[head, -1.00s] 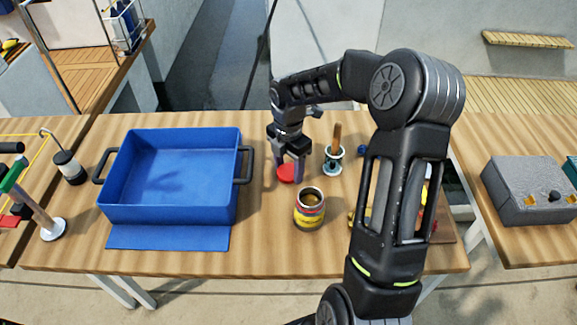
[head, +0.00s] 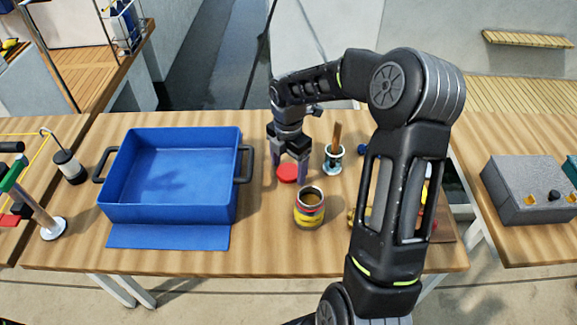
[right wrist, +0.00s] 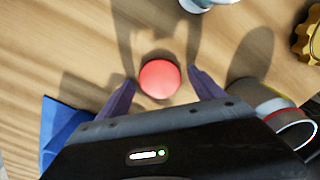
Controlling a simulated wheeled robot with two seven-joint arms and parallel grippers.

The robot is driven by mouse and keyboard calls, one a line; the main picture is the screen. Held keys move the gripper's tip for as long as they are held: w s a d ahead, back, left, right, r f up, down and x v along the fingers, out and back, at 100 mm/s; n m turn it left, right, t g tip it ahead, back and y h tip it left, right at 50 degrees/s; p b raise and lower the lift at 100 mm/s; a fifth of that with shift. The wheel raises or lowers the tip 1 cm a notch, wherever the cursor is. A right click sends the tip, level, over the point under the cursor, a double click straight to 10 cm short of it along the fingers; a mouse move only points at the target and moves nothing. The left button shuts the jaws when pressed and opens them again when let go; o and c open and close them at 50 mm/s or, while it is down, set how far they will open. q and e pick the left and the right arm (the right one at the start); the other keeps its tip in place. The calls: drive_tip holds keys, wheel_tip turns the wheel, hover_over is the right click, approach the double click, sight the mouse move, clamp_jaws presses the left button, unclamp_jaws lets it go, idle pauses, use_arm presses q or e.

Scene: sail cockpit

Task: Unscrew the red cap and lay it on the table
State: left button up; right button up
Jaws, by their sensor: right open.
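The red cap (head: 287,173) lies on the wooden table, to the right of the blue bin. It also shows in the right wrist view (right wrist: 160,79), between and slightly beyond my fingertips. An open can (head: 310,207) with a red and yellow band stands just in front of the cap, its top uncovered. My right gripper (head: 290,172) is open above the cap, one finger on each side, apart from it. My left gripper is not in view.
A blue bin (head: 112,190) with black handles takes up the left of the table. A small pot with a wooden-handled tool (head: 334,160) stands right of the cap. A grey box (head: 530,190) sits on a separate table at right. Table is bare between bin and can.

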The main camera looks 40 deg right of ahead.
sight(289, 171)
wheel_tip(289, 171, up, 12)
idle(0.4)
drive_tip(key=shift+f, duration=0.15)
idle(0.7)
